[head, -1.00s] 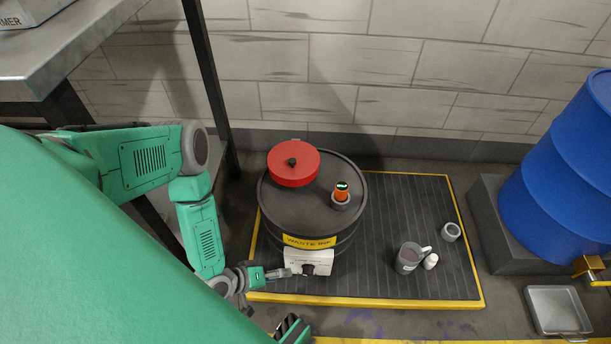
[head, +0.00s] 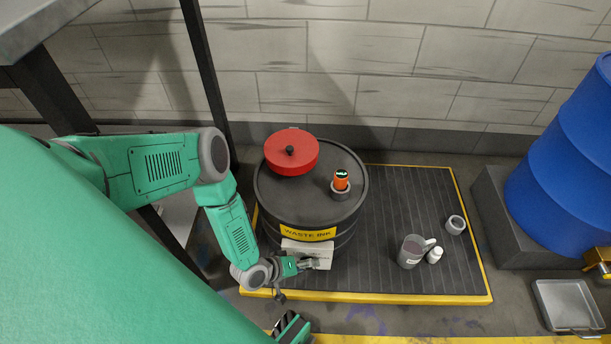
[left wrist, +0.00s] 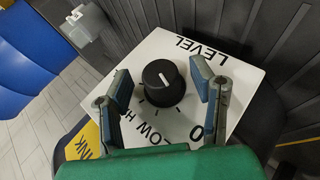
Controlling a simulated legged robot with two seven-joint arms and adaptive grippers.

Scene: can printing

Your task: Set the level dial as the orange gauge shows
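The level dial is a black round knob (left wrist: 162,83) on a white panel (left wrist: 205,52) marked LEVEL, LOW and 0, in the left wrist view. A short white line marks the knob's top. My left gripper (left wrist: 162,86) is open, its fingers on either side of the knob with a gap on each side. In the head view, the left gripper (head: 309,264) is at the white panel (head: 300,247) on the drum's front, hiding the knob. The orange gauge (head: 341,183) stands in a grey ring on the drum lid; its green display is too small to read.
The black waste ink drum (head: 306,215) has a red lidded pan (head: 291,160) on top. A grey mug (head: 410,252), a white bottle (head: 435,255) and a grey ring (head: 456,224) stand right on the yellow-edged mat (head: 390,200). A blue barrel (head: 565,165) is farther right.

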